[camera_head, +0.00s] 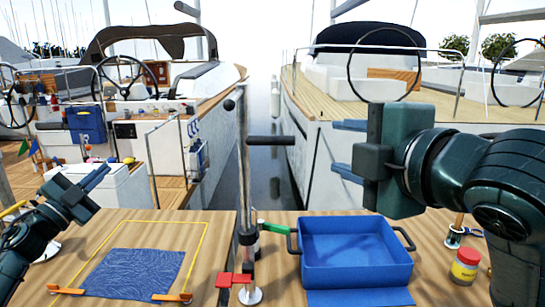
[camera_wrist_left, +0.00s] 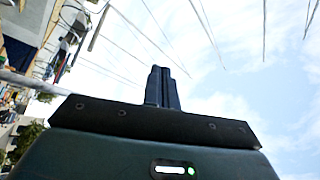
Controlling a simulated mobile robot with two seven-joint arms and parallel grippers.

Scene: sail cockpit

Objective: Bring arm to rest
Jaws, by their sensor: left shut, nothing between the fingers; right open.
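My left gripper (camera_head: 97,177) is at the left of the head view, raised above the left edge of the near wooden table. It points up and to the right. In the left wrist view its two dark fingers (camera_wrist_left: 163,82) are together with nothing between them, against the sky. My right gripper (camera_head: 345,149) is at the right of the head view, above the blue bin. It points left, its blue fingers are apart, and nothing is between them. My right arm's dark links fill the right edge of the head view.
A blue bin (camera_head: 355,277) stands on the right tabletop, beside a jar (camera_head: 465,266). A blue cloth (camera_head: 135,272) lies inside a yellow frame (camera_head: 203,245) on the left tabletop. An upright metal post (camera_head: 242,150) with a black handle (camera_head: 270,141) stands between them. Boats lie beyond.

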